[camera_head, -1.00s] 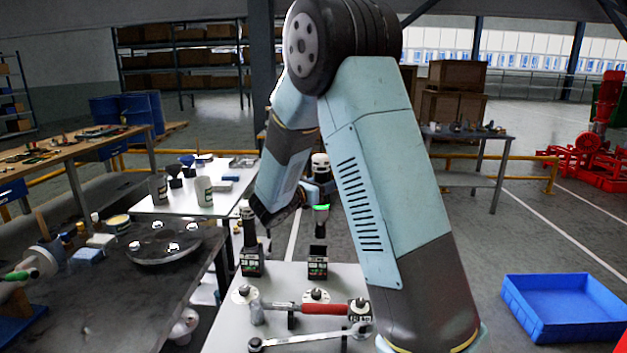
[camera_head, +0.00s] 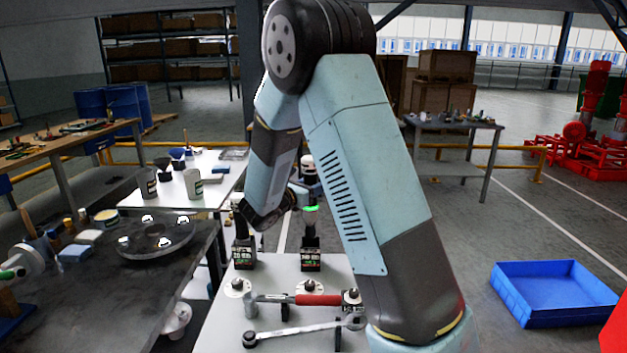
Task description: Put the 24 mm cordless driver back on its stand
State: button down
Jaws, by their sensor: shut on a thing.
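The cordless driver (camera_head: 311,230) is upright, with a green ring near its top. Its lower end meets a black stand with a label (camera_head: 311,262) on the light table; whether it is fully seated I cannot tell. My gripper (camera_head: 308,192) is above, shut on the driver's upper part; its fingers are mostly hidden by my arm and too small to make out. A second similar driver (camera_head: 242,225) stands upright on its own stand (camera_head: 243,257) to the left. No size marking is readable.
A dark workbench (camera_head: 130,290) with a disc is on the left. A blue bin (camera_head: 555,310) is on the floor at right.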

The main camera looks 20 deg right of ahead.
aim_at(314, 219)
jog(key=shift+f, duration=5.7)
jog(key=shift+c, duration=2.3)
grip_release()
jog(key=v, duration=1.4)
jog(key=shift+d, duration=0.15)
